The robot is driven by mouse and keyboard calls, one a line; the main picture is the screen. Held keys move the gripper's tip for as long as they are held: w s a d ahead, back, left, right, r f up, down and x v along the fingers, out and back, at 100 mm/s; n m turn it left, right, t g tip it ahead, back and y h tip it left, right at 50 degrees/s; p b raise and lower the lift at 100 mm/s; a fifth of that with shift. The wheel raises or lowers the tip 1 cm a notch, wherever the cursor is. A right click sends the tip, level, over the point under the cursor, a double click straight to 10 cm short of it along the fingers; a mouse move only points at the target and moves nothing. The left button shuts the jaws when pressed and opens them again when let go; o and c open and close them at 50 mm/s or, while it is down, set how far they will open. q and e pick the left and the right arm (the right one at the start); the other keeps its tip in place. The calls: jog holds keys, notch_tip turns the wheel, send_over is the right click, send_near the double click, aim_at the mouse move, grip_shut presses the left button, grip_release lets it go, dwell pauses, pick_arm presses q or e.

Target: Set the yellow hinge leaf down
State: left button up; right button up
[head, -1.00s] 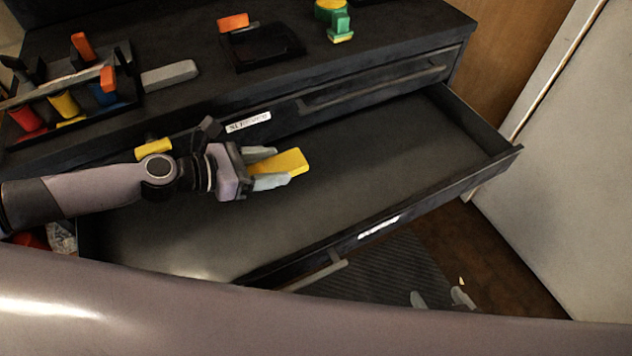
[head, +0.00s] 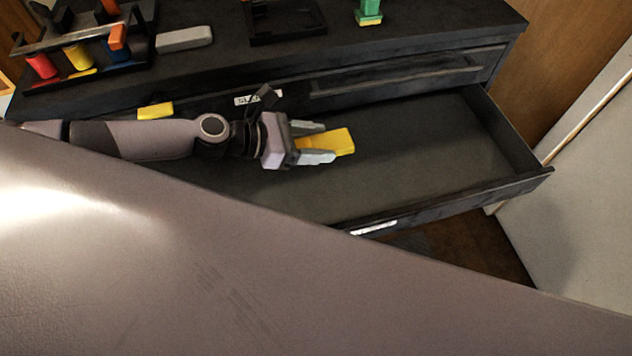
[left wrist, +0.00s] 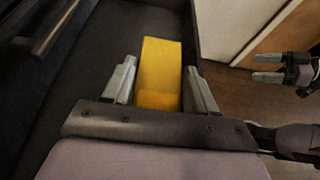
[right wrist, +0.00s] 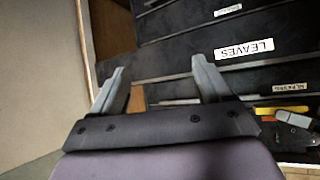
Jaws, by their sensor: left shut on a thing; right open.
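The yellow hinge leaf (head: 338,142) is a flat yellow block held between the fingers of my left gripper (head: 318,142). The left gripper is shut on it, over the open dark drawer (head: 420,150). In the left wrist view the leaf (left wrist: 160,65) sticks out ahead between the two grey fingers (left wrist: 158,85). I cannot tell whether it touches the drawer floor. My right gripper (right wrist: 158,85) is open and empty, outside the drawer front with the LEAVES label (right wrist: 245,50). It also shows at the right of the left wrist view (left wrist: 268,68).
Another yellow piece (head: 155,111) lies at the drawer's left back. A rack (head: 85,45) with coloured pieces, a grey bar (head: 184,39), a black tray (head: 285,22) and a green part (head: 369,12) are on the cabinet top. The drawer's right half is clear.

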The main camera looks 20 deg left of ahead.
pick_arm(q)
notch_tip(320, 180, down, 17)
jog(key=b, duration=0.7)
jog(key=shift+f+b, duration=0.1)
jog(key=shift+b, duration=0.2)
jog(key=shift+f, duration=0.3)
jog(key=shift+f+b, duration=0.45)
jog(key=shift+f, duration=0.1)
